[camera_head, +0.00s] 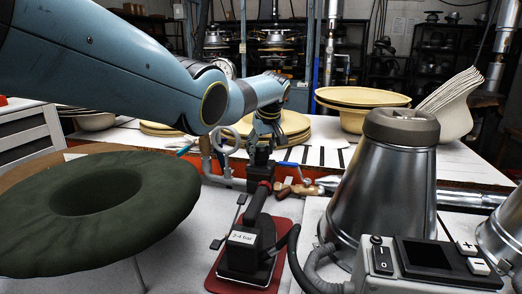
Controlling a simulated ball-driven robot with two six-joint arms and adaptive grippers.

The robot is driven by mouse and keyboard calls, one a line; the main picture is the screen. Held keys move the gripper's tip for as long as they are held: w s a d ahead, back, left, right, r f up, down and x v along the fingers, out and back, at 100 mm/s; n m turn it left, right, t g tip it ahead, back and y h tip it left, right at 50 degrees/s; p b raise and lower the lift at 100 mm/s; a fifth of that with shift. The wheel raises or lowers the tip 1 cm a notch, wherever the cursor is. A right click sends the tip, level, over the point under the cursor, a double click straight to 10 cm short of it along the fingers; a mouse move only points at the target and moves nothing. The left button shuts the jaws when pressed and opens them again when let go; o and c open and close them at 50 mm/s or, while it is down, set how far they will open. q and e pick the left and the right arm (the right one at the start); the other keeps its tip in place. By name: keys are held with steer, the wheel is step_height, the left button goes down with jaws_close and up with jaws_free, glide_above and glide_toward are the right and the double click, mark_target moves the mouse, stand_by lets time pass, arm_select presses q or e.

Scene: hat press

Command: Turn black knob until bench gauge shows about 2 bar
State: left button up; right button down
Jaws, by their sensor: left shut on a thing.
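My left arm comes in from the upper left, and its left gripper (263,145) points down at the middle of the bench. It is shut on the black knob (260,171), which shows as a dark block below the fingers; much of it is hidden. A round pale-faced dial (226,67) shows behind my arm, partly covered; its reading is too small to tell. A pale ring on a pipe (228,141) stands just left of the gripper. My right gripper is not in view.
A black iron labelled "2-4 bar" (242,237) sits on a red pad in front of the gripper. A metal cone (388,190) and a control box (432,263) stand at right. Straw-coloured hat shapes (362,97) lie behind.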

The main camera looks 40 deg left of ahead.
arm_select(q)
steer(key=o, duration=1.1)
steer(key=shift+o, duration=0.2)
steer(key=v, duration=1.2)
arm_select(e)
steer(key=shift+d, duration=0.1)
